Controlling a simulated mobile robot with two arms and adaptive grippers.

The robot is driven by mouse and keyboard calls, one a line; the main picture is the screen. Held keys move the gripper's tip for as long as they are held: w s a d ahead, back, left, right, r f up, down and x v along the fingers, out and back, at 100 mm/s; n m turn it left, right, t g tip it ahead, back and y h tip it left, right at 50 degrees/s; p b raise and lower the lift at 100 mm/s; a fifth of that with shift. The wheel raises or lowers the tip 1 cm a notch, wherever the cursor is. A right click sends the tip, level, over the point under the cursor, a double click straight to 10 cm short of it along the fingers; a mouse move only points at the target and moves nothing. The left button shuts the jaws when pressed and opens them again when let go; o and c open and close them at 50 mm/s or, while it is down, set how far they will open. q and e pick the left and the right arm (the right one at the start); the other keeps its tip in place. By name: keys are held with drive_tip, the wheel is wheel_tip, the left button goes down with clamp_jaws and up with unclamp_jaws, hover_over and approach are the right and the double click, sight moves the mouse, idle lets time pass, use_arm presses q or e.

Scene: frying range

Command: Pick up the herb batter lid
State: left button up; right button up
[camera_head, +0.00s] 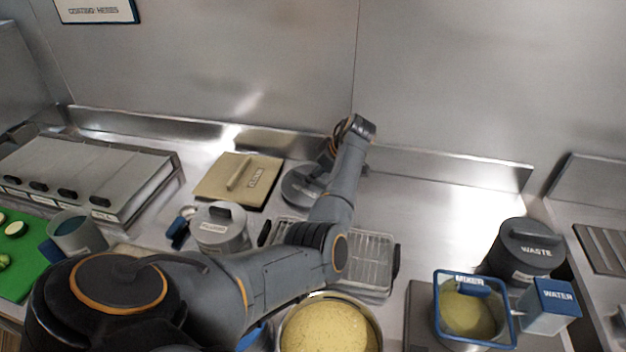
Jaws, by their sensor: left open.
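A round dark grey lid (297,189) with a raised handle lies on the steel counter near the back wall, partly hidden behind my left forearm. Its label is too small to read, so I cannot tell for sure that it is the herb batter lid. My left arm reaches from the lower left across the counter and bends at the wrist near the back wall. My left gripper (328,160) is open, close to the right side of this lid and mostly hidden by my own arm. I cannot tell whether they touch. My right gripper is out of view.
A beige square lid (222,185) and a lidded grey pot (209,239) stand to the left. A wire rack (376,268) lies under my arm, with a yellow batter bowl (330,330) in front. A waste bin (522,259) stands right. The back right counter is clear.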

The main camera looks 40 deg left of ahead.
use_arm(q)
clamp_jaws()
drive_tip(key=shift+r, duration=0.1)
